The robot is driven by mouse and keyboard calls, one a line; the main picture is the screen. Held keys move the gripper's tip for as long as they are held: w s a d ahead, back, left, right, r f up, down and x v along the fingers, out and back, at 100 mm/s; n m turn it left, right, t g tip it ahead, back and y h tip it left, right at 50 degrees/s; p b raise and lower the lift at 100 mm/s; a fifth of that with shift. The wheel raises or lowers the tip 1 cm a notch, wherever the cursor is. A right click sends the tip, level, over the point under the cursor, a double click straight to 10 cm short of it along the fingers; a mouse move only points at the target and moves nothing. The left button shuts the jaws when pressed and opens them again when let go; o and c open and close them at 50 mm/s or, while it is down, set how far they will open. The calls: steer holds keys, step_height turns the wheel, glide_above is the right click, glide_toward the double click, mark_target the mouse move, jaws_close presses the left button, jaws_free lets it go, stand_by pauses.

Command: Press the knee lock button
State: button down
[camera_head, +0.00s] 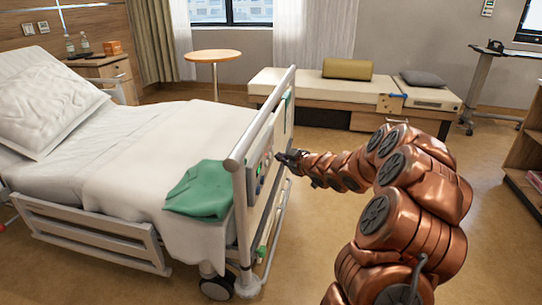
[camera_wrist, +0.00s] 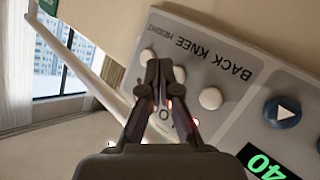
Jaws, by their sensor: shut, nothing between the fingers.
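The control panel (camera_head: 262,165) is on the footboard of the bed. In the wrist view the grey panel (camera_wrist: 232,45) is tilted, with the words BACK, KNEE and HEIGHT upside down. Three white round buttons form a slanted row: the one in line with HEIGHT (camera_wrist: 147,55), the knee one (camera_wrist: 179,74) and the one in line with BACK (camera_wrist: 210,98). My gripper (camera_wrist: 160,66) is shut and empty, its tips just left of the knee button. I cannot tell whether they touch the panel. In the head view my gripper (camera_head: 284,156) is close to the panel's face.
Red lights glow by the fingers. The bed's footboard rail (camera_head: 262,118) rises beside my gripper. A green cloth (camera_head: 203,190) lies on the bed. Floor to the right is partly open.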

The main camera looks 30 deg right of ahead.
steer(key=shift+s+d+p, duration=1.65)
steer(key=shift+d+p, duration=0.2)
steer(key=shift+p, duration=0.05)
steer(key=s+d+r+p, duration=0.2)
steer(key=s+d+p, duration=0.3)
steer(key=d+p, duration=0.1)
steer(key=shift+s+p, duration=0.15)
steer(key=shift+p, duration=0.35)
steer(key=shift+r, duration=0.1)
